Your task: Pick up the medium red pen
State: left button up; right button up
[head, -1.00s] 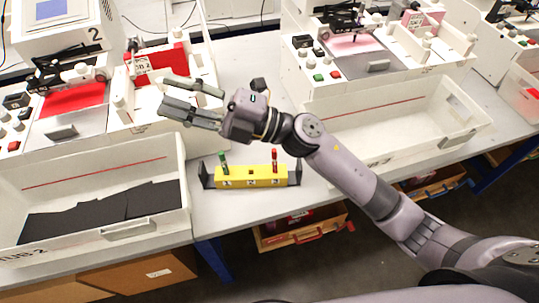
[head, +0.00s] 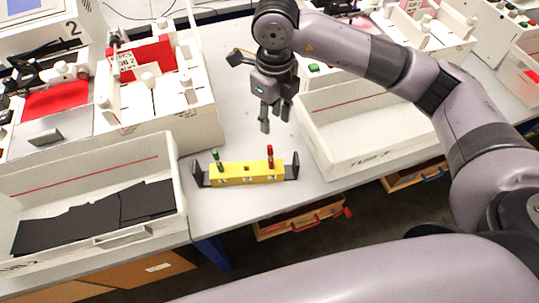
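A red pen (head: 270,157) stands upright in the right part of a yellow holder (head: 235,173) on the grey table. A green-topped pen (head: 216,159) stands in the holder's left part, and the middle slot looks empty. I cannot read a tip size on the red pen. My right gripper (head: 275,122) points down above and behind the holder, close to the red pen in the picture. Its fingers are apart with nothing between them, and it does not touch the pen. My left gripper is not in view.
A white bin (head: 175,205) with black sheets stands left of the holder. Another white bin (head: 330,172) stands close on the right. White plotter machines (head: 205,120) stand behind. The table's front edge runs just before the holder, and bare table surrounds it.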

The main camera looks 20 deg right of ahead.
aim_at(270, 154)
notch_tip(270, 154, down, 10)
jog(key=p, duration=0.3)
jog(key=shift+s+a+f, duration=0.1)
jog(key=shift+f, duration=0.1)
jog(key=f+p, duration=0.1)
jog(key=f, duration=0.1)
jog(key=f+p, duration=0.1)
jog(key=f, duration=0.1)
jog(key=shift+a+f, duration=0.2)
jog(key=shift+f, duration=0.5)
jog(key=shift+c, duration=0.2)
grip_shut()
